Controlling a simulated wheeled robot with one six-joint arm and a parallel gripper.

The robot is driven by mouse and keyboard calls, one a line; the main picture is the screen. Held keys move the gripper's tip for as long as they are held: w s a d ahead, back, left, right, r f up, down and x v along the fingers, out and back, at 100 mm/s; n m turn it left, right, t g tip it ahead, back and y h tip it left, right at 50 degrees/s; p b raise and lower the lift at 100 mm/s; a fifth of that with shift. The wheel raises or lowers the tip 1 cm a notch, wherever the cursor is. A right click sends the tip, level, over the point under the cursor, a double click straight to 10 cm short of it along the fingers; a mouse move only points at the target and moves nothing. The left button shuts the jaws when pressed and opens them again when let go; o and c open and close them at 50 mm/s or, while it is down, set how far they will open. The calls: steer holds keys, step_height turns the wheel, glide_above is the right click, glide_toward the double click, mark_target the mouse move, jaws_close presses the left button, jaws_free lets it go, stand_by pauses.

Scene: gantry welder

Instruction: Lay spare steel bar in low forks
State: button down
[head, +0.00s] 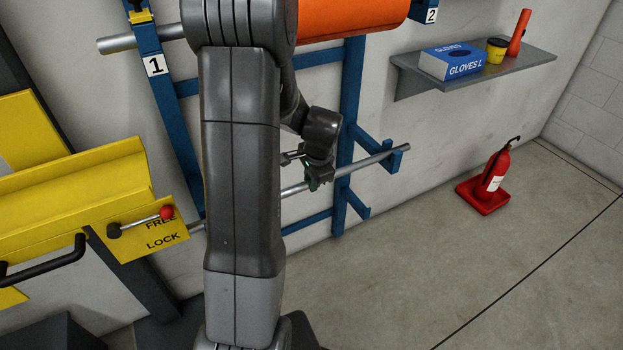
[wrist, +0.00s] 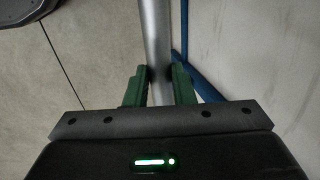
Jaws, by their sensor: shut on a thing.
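The steel bar (head: 345,171) is a long grey rod slanting up to the right in front of the blue rack; part of it is hidden behind my arm. My gripper (head: 316,181) is shut on it. In the wrist view, the green fingers of my gripper (wrist: 160,88) stand on either side of the bar (wrist: 156,35). The bar's right end shows at the right low fork (head: 372,143), a blue bracket on post 2. I cannot tell whether the bar touches it. The low fork on post 1 is hidden behind my arm.
Another grey bar (head: 118,44) lies high on the rack at left. A yellow panel with a red-knobbed lever (head: 142,221) stands at left. A shelf (head: 470,75) with a glove box is on the wall. A fire extinguisher (head: 493,170) stands at right. The floor between is clear.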

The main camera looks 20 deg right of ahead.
steer(key=shift+f, duration=0.2)
stand_by(0.5)
steer(key=c, duration=1.1)
jaws_free()
steer(key=shift+f, duration=0.1)
steer(key=shift+c, duration=0.2)
steer(key=p+v, duration=0.1)
steer(key=v, duration=1.3)
steer(key=shift+p, duration=0.35)
steer(key=shift+f, duration=0.1)
steer(key=b+x, duration=0.2)
steer(key=x, duration=1.2)
steer(key=shift+r, duration=0.25)
